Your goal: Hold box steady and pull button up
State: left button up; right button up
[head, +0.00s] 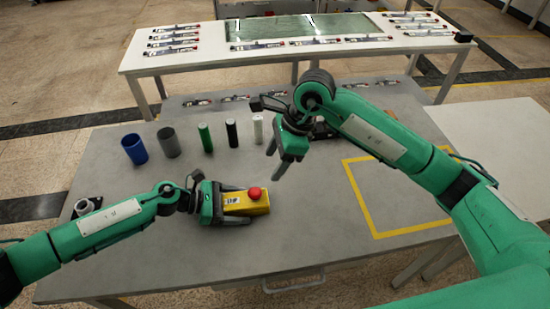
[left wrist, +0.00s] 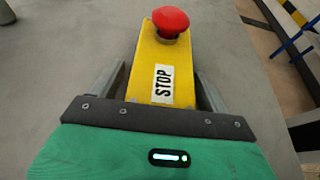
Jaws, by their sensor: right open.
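The yellow box (head: 246,206) stands on the grey table with a red mushroom button (head: 254,193) on top. In the left wrist view, the box (left wrist: 162,60) has a STOP label facing me and the red button (left wrist: 171,20) at its far end. Contact along the fingers is hard to see. My right gripper (head: 277,163) is open and empty, pointing down above the table, behind and to the right of the button, apart from it.
A blue cup (head: 134,149), a grey cup (head: 169,142) and green, black and white cylinders (head: 205,137) stand in a row behind the box. A yellow taped square (head: 395,205) on the right is mostly bare. A white table (head: 200,62) with several tools stands behind.

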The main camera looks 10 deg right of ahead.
pick_arm(q)
jog(key=v, duration=1.2)
jog(key=shift+f, duration=0.1)
